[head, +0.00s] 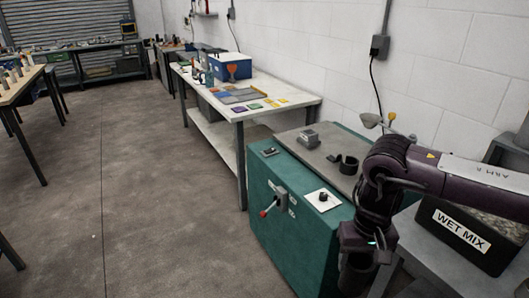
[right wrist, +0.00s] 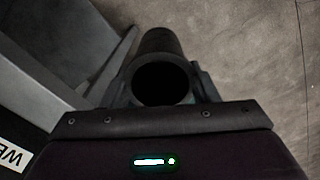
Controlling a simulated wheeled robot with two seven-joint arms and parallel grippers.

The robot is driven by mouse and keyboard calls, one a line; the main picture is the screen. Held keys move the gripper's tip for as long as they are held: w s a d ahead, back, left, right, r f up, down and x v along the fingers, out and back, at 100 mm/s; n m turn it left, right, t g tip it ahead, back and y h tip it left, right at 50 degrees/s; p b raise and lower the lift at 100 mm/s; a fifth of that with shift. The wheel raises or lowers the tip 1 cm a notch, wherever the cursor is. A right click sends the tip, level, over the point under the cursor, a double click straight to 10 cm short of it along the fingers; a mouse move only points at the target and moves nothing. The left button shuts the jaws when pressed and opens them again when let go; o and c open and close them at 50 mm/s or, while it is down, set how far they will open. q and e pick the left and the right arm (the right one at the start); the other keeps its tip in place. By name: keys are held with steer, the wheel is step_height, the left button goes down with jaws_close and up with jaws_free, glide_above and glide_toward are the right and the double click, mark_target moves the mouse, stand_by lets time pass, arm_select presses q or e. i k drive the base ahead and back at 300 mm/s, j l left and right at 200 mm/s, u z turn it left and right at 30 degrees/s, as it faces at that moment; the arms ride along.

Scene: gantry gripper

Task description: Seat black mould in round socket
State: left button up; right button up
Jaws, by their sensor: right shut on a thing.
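My right gripper (head: 358,256) points down in front of the right end of the teal cabinet. It is shut on a black, hollow, cylindrical mould (head: 354,279). In the right wrist view the mould (right wrist: 160,52) sits between the two fingers (right wrist: 160,90), its dark round opening facing the camera. A dark round holder (head: 347,165), open at one side, stands on the cabinet's grey top and may be the round socket. The mould is apart from it, lower and nearer the camera. My left gripper is not in view.
The teal cabinet (head: 268,215) carries a lever with a red knob (head: 265,212), a white plate with a black knob (head: 323,200) and a small grey block (head: 309,138). A black "WET MIX" bin (head: 465,238) stands at right. Open floor (head: 150,190) lies left.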

mark_target(348, 169)
steer(key=i+j+u, duration=0.4)
steer(key=i, duration=0.4)
steer(key=i+u, duration=0.4)
steer(key=i, duration=0.4)
steer(key=i+z, duration=0.7)
steer(key=i+j+z, duration=0.1)
steer(key=i+z, duration=0.25)
steer(key=k, duration=0.1)
